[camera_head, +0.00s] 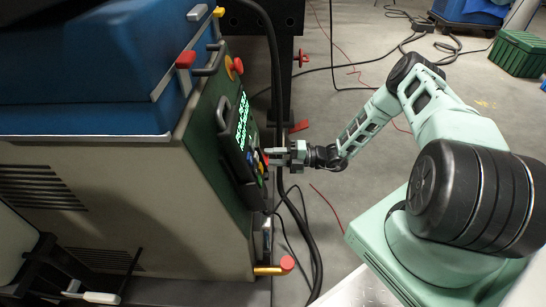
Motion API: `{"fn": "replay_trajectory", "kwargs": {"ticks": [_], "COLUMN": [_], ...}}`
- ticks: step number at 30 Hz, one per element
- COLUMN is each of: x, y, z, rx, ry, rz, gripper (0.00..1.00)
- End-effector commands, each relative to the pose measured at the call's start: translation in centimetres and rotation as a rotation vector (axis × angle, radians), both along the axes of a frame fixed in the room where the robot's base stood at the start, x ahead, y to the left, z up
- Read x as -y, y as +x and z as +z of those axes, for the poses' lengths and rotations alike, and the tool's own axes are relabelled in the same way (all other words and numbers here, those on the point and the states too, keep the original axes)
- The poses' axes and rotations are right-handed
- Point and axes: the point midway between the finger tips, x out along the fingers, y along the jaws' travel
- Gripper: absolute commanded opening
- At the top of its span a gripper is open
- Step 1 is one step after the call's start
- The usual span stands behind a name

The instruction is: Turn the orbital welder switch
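The orbital welder (120,180) is a large blue and beige machine at left. Its dark green control side (210,150) faces right and carries a black panel (243,135) with a lit green display. Small coloured controls, including red, yellow and blue ones (261,163), sit below the display. I cannot tell which of them is the switch. My gripper (272,155) reaches in from the right, its tips at or very near these controls. The tips overlap the controls in view, so contact and finger opening cannot be made out.
A red emergency button (238,66) and grey handles are on the machine's side. Black cables (305,235) hang and run on the floor below my gripper. A red-ended yellow bar (285,265) sticks out low. A green crate (518,54) stands far right.

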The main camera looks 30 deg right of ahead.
Motion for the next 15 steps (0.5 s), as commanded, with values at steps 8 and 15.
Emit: {"fn": "replay_trajectory", "kwargs": {"ticks": [8,15], "x": [0.2,3.4], "y": [-0.2,-2.2], "z": [0.1,0.2], "rx": [0.001,0.001], "ry": [0.0,-0.001], "rz": [0.0,-0.002], "gripper": [0.35,0.35]}}
